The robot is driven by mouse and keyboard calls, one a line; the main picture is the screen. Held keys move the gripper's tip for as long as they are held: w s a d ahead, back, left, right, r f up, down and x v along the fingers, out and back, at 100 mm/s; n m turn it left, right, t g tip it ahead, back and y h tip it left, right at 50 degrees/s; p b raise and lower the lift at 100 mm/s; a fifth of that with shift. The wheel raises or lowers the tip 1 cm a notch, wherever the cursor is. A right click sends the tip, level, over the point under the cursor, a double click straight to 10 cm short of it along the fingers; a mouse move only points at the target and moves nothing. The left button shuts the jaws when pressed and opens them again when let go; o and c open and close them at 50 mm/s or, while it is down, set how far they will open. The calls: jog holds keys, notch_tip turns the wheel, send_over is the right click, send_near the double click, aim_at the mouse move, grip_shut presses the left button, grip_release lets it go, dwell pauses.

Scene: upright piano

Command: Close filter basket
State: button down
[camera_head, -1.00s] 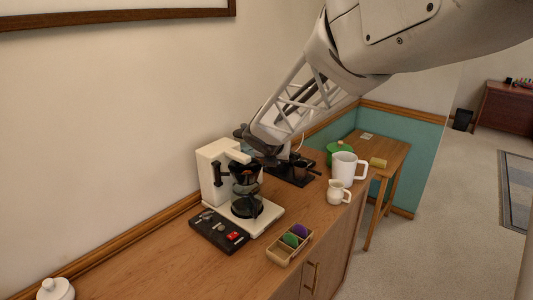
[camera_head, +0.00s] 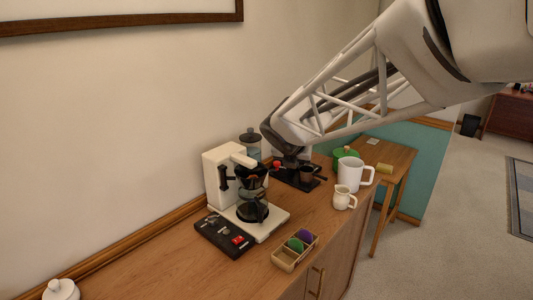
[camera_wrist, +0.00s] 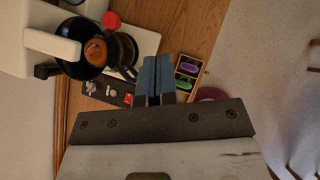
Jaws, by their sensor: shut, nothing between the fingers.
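The white coffee maker (camera_head: 218,178) stands on the wooden counter at the wall, with its glass carafe (camera_head: 254,211) on the base plate. The dark filter basket (camera_head: 250,181) projects from the machine above the carafe. In the wrist view the basket (camera_wrist: 70,52) shows from above, with something brown inside and its rim uncovered beside the white top arm (camera_wrist: 38,43). My gripper (camera_wrist: 158,62) is shut and empty, with its blue-grey fingertips to the right of the basket and apart from it. In the head view the fingertips are hard to make out.
A black panel with a red switch (camera_head: 237,240) and a divided wooden box (camera_head: 285,257) lie in front. A glass jar (camera_head: 251,146) stands behind. A white mug (camera_head: 350,173), cream jug (camera_head: 342,199) and black tray (camera_head: 310,185) are to the right.

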jog(key=shift+s+d+r, duration=0.2)
jog(key=shift+s+r, duration=0.4)
jog(key=shift+r, duration=0.2)
jog(key=shift+s+d+r, duration=0.2)
jog(key=shift+s+r, duration=0.4)
jog(key=shift+r, duration=0.15)
jog(key=s+d+f+m+g+y, duration=0.1)
jog(key=s+f+m, duration=0.1)
jog(key=s+m, duration=0.8)
jog(key=s+d+f+m+g+y, duration=0.1)
jog(key=s+d+f+m+g, duration=0.1)
jog(key=s+m, duration=0.8)
jog(key=s+d+f+m+g, duration=0.1)
jog(key=s+f+m+g, duration=0.1)
jog(key=s+m, duration=0.9)
jog(key=shift+d+f+m+y, duration=0.4)
jog(key=shift+f+m, duration=0.05)
jog(key=shift+m, duration=0.15)
